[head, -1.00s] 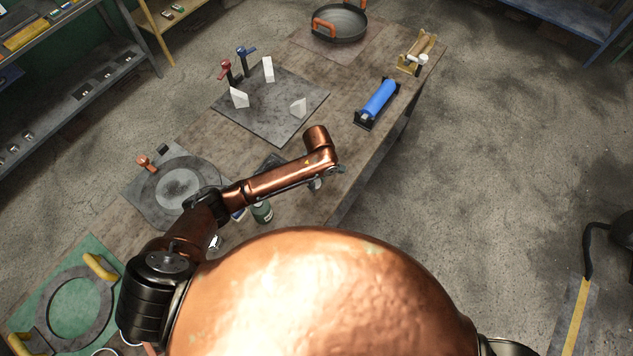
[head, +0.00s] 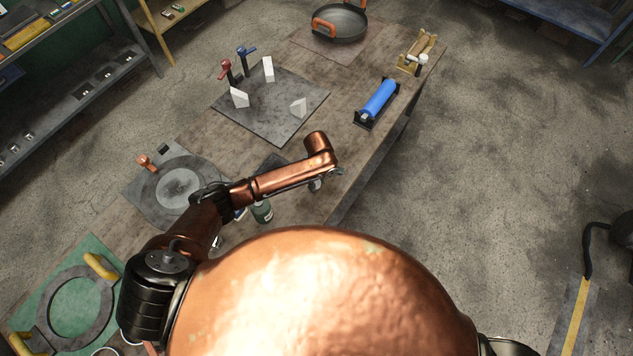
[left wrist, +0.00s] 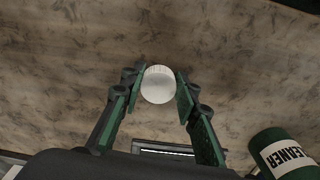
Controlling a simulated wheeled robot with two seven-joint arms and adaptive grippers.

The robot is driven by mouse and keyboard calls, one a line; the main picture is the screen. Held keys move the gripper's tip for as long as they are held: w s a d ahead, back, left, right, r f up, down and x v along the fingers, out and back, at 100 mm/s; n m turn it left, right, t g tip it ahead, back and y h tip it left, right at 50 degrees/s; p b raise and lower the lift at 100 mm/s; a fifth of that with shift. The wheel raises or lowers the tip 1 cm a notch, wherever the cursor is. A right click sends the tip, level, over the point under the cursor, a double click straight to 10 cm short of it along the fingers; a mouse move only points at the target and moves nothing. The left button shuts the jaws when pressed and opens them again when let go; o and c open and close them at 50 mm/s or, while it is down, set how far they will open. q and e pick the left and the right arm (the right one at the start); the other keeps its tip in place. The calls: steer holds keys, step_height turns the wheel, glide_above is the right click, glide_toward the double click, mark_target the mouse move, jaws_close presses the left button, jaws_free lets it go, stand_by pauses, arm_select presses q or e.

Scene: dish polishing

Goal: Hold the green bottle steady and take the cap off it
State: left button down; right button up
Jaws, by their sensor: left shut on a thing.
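The green bottle (head: 262,212) stands on the workbench in the head view, just below my left arm. In the left wrist view the green bottle (left wrist: 284,153), labelled CLEANER, is at the lower right, and its neck is out of frame. My left gripper (left wrist: 158,86) is shut on a round white cap (left wrist: 158,82), its fingers on either side. The cap is apart from the bottle, with bare bench behind it. In the head view my arm covers most of the gripper. My right gripper is not in view.
A dark plate (head: 285,128) with white blocks and red and blue clamps lies farther along the bench. A blue roller (head: 379,98) sits near the right edge, and a pan (head: 340,22) at the far end. A round-disc mat (head: 146,200) and a green mat (head: 47,290) lie left.

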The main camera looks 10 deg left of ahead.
mark_target(317, 183)
arm_select(q)
steer(key=shift+s+f, duration=0.15)
steer(key=shift+f, duration=0.15)
steer(key=c, duration=1.8)
jaws_free()
steer(key=shift+s+f, duration=0.15)
steer(key=shift+f, duration=0.05)
steer(key=o, duration=0.3)
steer(key=shift+f, duration=0.2)
steer(key=shift+r, duration=0.1)
step_height(317, 183, up, 13)
steer(key=shift+w+r+b, duration=0.2)
steer(key=shift+w+b, duration=0.1)
steer(key=shift+d, duration=0.1)
